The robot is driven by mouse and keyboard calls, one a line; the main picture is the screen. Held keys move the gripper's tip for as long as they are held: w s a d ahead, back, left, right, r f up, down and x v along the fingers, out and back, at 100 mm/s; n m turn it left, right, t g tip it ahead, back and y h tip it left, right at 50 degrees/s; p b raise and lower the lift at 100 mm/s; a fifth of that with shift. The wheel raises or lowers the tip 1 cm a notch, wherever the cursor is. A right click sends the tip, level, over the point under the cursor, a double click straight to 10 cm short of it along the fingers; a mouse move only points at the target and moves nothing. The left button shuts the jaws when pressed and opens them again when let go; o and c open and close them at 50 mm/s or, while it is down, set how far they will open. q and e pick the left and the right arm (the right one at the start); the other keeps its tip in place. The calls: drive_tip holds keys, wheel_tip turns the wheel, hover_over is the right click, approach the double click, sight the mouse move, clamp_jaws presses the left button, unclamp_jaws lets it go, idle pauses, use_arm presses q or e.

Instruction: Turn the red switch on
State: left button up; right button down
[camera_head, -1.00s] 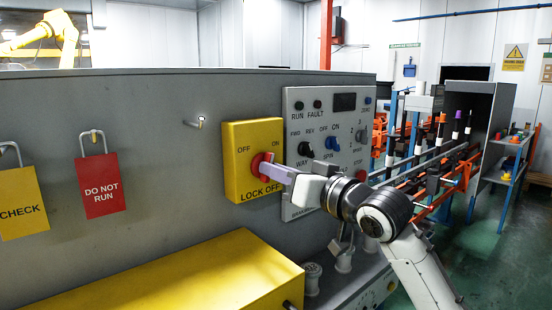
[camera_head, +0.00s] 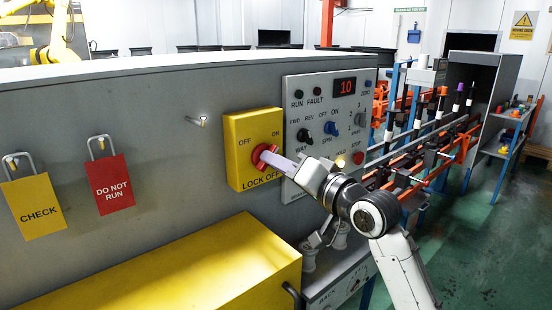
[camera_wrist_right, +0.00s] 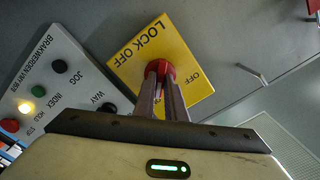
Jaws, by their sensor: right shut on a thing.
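The red switch (camera_head: 263,155) is a rotary knob on a yellow box (camera_head: 238,174) marked OFF, ON and LOCK OFF, fixed to the grey machine wall. My right gripper (camera_head: 277,159) reaches it from the right and is shut on its handle. In the right wrist view the red switch (camera_wrist_right: 160,68) sits between the tips of my right gripper (camera_wrist_right: 160,84). The fingers partly cover the handle, so its exact pointing is hard to read. My left gripper is not in view.
A control panel (camera_head: 309,124) beside the box has a lit display (camera_head: 345,87) reading 10 and a lit yellow button (camera_head: 358,157). A red DO NOT RUN tag (camera_head: 113,187) and a yellow CHECK tag (camera_head: 35,211) hang left. A yellow cover (camera_head: 190,270) juts out below.

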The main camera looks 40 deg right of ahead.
drive_tip(key=shift+f, duration=0.1)
drive_tip(key=c, duration=1.8)
unclamp_jaws()
drive_tip(key=s+b, duration=0.1)
drive_tip(key=s, duration=0.9)
drive_tip(key=shift+s+d+b, duration=0.2)
drive_tip(key=shift+d+b, duration=0.15)
drive_tip(key=shift+b, duration=0.05)
